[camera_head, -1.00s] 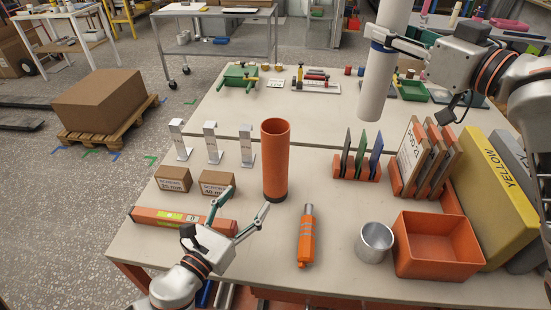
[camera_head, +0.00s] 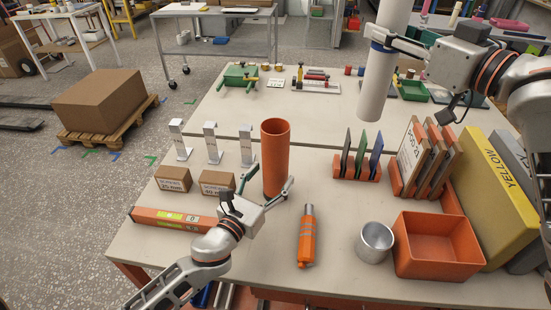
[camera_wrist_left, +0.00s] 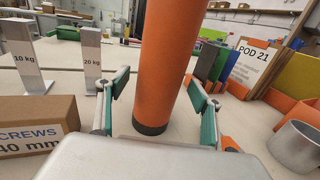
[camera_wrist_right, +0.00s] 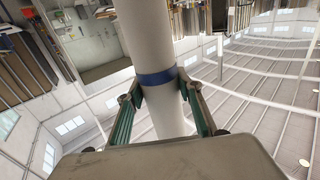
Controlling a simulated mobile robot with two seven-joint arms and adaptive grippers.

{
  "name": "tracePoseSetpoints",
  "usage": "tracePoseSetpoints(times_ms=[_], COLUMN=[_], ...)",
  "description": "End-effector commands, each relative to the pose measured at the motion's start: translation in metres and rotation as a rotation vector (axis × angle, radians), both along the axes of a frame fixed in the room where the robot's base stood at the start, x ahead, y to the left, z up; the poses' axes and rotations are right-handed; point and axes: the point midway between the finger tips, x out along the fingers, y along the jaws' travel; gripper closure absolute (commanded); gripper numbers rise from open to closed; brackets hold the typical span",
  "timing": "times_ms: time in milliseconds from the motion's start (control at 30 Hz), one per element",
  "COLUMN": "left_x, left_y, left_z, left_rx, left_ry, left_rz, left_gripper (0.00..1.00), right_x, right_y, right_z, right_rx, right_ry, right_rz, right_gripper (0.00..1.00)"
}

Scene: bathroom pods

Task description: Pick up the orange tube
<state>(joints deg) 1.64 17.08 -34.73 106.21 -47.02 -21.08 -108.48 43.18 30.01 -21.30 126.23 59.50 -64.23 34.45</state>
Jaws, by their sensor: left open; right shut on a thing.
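The orange tube (camera_head: 275,158) stands upright on the table, with a dark band at its base. My left gripper (camera_head: 266,186) is open at the tube's near side. In the left wrist view the tube (camera_wrist_left: 168,60) rises between the two open fingers (camera_wrist_left: 160,112), with a gap on each side. My right gripper (camera_head: 392,46) is shut on a white tube (camera_head: 378,80) with a blue band, held upright above the table. The right wrist view also shows this white tube (camera_wrist_right: 152,50) between the fingers.
Screw boxes (camera_head: 217,182) and an orange level (camera_head: 175,219) lie left of the tube. An orange tool (camera_head: 307,236), a metal cup (camera_head: 375,242) and an orange bin (camera_head: 437,247) are to the right. Metal weights (camera_head: 212,143) stand behind left.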

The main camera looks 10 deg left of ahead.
Motion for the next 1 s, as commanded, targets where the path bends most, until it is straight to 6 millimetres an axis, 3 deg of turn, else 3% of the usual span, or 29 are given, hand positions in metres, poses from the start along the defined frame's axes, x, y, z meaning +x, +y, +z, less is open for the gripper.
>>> tracePoseSetpoints(times_ms=[100, 367, 533, 567, 867, 1000], left_x=[0.01, 0.012, 0.012, 0.012, 0.012, 0.013], left_y=[-0.004, -0.005, -0.004, -0.004, -0.004, -0.004], left_z=[0.0, 0.0, 0.0, 0.0, 0.002, 0.015], left_rx=[0.0, -0.001, 0.0, 0.0, 0.0, 0.0], left_ry=[0.0, 0.0, 0.0, 0.001, -0.001, -0.006], left_rz=[0.0, -0.001, 0.0, 0.0, 0.0, -0.001], left_gripper=[0.34, 0.34, 0.76, 0.78, 0.78, 0.78], right_x=[0.0, 0.0, 0.0, 0.0, 0.0, 0.0], right_y=[0.0, 0.0, 0.0, 0.0, 0.0, 0.0], right_z=[0.001, 0.001, 0.001, 0.001, 0.001, 0.001], right_rx=[0.001, 0.001, 0.001, 0.001, 0.001, 0.001], right_ry=[-0.001, -0.001, -0.001, -0.001, -0.001, -0.001], right_rz=[0.0, 0.0, 0.0, 0.0, 0.0, 0.0], right_gripper=[0.89, 0.89, 0.89, 0.89, 0.89, 0.89])
